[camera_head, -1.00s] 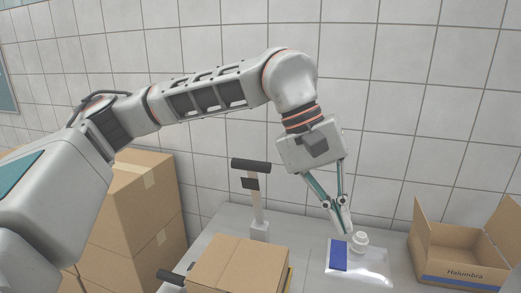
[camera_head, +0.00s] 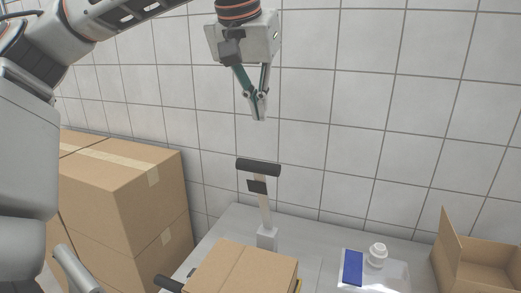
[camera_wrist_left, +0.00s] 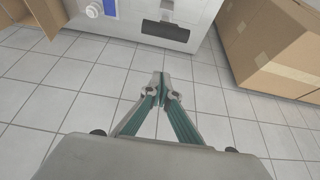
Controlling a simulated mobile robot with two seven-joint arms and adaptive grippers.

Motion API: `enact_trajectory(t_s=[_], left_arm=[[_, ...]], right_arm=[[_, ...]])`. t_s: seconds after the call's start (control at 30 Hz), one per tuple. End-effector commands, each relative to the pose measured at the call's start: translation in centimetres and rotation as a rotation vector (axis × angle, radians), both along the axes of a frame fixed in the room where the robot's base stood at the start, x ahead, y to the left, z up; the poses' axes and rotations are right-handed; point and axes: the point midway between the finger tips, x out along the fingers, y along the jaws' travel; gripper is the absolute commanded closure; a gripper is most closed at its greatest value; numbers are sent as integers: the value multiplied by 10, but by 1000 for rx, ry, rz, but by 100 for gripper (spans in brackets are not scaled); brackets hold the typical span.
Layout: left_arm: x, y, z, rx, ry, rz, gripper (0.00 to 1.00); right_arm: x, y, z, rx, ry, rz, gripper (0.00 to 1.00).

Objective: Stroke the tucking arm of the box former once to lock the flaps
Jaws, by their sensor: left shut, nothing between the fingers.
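The tucking arm (camera_head: 264,208) of the box former stands upright at the back of the table, a pale post with a black crossbar handle (camera_head: 258,167) on top. A dark bar, apparently this handle, shows in the left wrist view (camera_wrist_left: 165,29). A closed brown carton (camera_head: 243,268) lies in the former in front of the post. My left gripper (camera_head: 259,114) points down with its fingers shut and empty. In the head view it appears above the handle, with a clear gap between them. My right gripper is not in view.
An open carton (camera_head: 485,268) stands at the far right. Stacked cartons (camera_head: 125,190) stand on the left. A tiled wall (camera_head: 400,110) closes the back.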

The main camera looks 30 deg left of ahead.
Motion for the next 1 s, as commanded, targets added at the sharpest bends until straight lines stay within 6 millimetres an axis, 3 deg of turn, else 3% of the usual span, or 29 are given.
enact_trajectory(t_s=[0.23, 0.67, 1.0], left_arm=[[9, 2, -20, 0, 3, -1, 100], [43, 10, -95, -1, 6, 0, 100], [7, 1, -95, 0, 0, -1, 100]], right_arm=[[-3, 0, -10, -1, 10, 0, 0], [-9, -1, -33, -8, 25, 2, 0], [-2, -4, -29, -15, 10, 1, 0]])
